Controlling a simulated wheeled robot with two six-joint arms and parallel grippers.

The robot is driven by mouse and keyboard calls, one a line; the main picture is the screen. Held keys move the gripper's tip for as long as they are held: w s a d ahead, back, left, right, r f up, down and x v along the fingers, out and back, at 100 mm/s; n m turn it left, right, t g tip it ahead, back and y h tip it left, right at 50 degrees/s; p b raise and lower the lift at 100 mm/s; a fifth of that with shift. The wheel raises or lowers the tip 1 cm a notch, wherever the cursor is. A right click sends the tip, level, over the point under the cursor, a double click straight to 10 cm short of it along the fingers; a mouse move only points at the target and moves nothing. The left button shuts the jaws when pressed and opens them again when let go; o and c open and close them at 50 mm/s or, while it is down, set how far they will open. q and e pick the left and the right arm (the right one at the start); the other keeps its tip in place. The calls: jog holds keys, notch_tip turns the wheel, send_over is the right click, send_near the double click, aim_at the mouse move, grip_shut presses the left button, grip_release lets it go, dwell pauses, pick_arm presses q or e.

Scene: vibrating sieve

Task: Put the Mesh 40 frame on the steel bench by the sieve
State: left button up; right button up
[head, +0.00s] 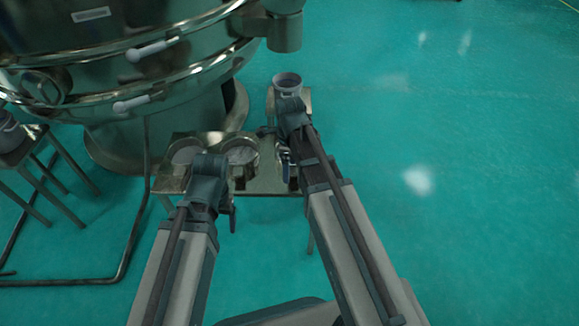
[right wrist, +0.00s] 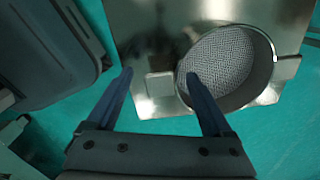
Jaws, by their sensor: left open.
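Two round mesh frames, a left one (head: 185,152) and a right one (head: 240,153), show on the small steel bench (head: 268,183) by the sieve. In the right wrist view, a round frame with grey mesh (right wrist: 228,58) lies on a steel top (right wrist: 180,20). My right gripper (right wrist: 160,76) is open over it, its fingers either side of the near tab; contact cannot be told. It also shows in the head view (head: 286,158), at the bench's right end. My left gripper (head: 232,215) is open in front of the bench, partly hidden by its arm. No mesh label is readable.
The large steel sieve (head: 130,55) stands behind the bench on the left. A grey bucket (head: 287,80) stands on a small stand behind my right wrist. Another stool (head: 35,150) is at the far left. The green floor on the right is clear.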

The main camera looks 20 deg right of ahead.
jog(key=shift+r, duration=0.1)
notch_tip(320, 180, up, 12)
jog(key=p, duration=1.2)
jog(key=s+a+r+n+p, duration=0.5)
jog(key=r+n+p, duration=0.5)
jog(key=n, duration=0.4)
jog(key=s+a+r+n+h+p, duration=0.1)
jog(key=s+a+r+n+p, duration=0.5)
jog(key=s+r+n+p, duration=0.3)
jog(key=n+p, duration=0.1)
jog(key=n, duration=0.3)
jog(key=shift+r+n, duration=0.4)
jog(key=shift+a, duration=0.1)
